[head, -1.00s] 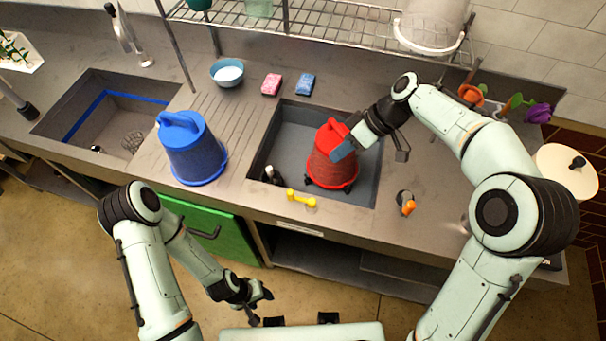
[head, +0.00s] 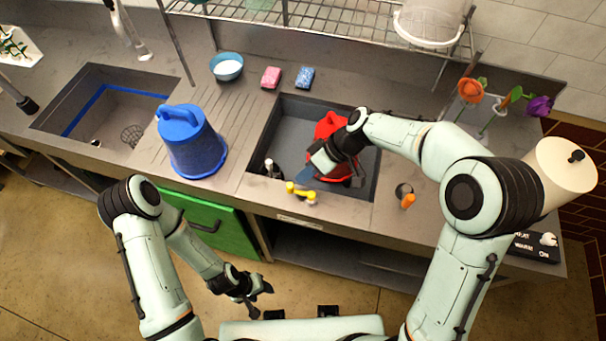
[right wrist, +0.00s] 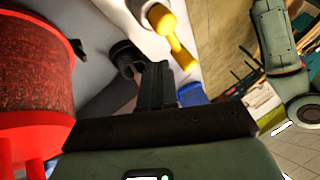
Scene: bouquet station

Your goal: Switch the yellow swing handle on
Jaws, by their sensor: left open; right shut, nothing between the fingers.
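The yellow swing handle (head: 301,193) sits at the front rim of the right sink in the head view. It also shows in the right wrist view (right wrist: 174,42), at the top, beyond and to the right of my fingers. My right gripper (head: 304,174) is shut and empty, over the front of the sink just behind the handle; they look apart in the right wrist view. Its closed fingers (right wrist: 156,82) point toward a dark cylinder. My left gripper (head: 256,302) is open and empty, low in front of the counter.
A red bucket (head: 327,127) stands in the right sink (head: 287,133), partly hidden by my right arm. A dark bottle-like thing (head: 270,168) is left of the handle. An orange-tipped item (head: 408,201) is right of the sink.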

